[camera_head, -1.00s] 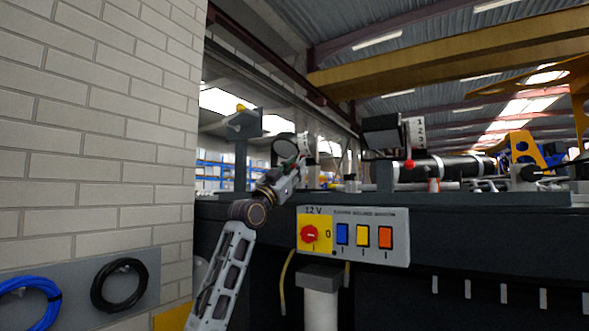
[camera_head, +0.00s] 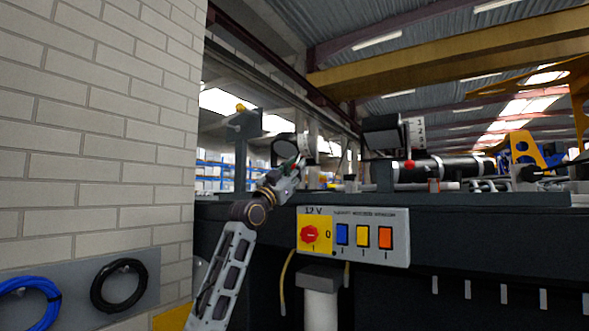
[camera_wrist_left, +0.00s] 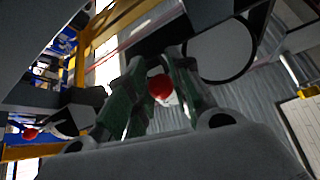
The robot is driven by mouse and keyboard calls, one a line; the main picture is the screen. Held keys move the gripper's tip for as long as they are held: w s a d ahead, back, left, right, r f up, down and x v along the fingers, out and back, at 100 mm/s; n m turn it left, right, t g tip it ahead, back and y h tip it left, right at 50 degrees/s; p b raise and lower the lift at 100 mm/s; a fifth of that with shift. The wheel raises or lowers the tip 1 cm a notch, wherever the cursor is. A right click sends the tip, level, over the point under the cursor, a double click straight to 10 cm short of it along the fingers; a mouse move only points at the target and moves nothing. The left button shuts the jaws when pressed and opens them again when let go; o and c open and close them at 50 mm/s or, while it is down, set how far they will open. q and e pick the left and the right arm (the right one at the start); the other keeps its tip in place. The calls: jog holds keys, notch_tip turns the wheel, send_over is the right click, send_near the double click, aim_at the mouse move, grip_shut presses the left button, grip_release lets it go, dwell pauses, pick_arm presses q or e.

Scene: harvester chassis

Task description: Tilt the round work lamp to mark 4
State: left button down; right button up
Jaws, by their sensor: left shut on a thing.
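The round work lamp (camera_head: 285,150) stands on the dark chassis left of centre in the head view, with a pale mark plate (camera_head: 307,144) at its right. Its disc face (camera_wrist_left: 220,48) shows at the upper right of the left wrist view. My left gripper (camera_head: 297,163) is up against the lamp's lower right side. In the wrist view its green fingers are shut on a red knob (camera_wrist_left: 160,87). The fingers partly hide the knob, and I cannot read which mark the lamp is at. My right gripper is not in view.
A square lamp (camera_head: 383,132) with a numbered plate (camera_head: 415,132) and red knob (camera_head: 409,163) stands to the right. A 12 V switch panel (camera_head: 353,236) is on the chassis front below. A brick wall (camera_head: 100,130) with hung cables closes the left side.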

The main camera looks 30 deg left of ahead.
pick_arm(q)
jog(key=shift+w+f, duration=0.5)
jog(key=shift+f, duration=0.05)
jog(key=c, duration=1.6)
grip_release()
jog(key=shift+d, duration=0.1)
jog(key=o, duration=0.4)
jog(key=shift+w, duration=0.2)
jog(key=shift+c, duration=0.2)
jog(key=shift+s+r, duration=0.25)
jog(key=shift+s, duration=0.05)
jog(key=shift+s+f, duration=0.1)
jog(key=shift+f, duration=0.05)
jog(key=shift+s+a+f, duration=0.2)
jog(key=shift+s+f, duration=0.05)
jog(key=shift+f, duration=0.05)
jog(key=v, duration=1)
jog(key=shift+s+f, duration=0.2)
jog(key=shift+s, duration=0.05)
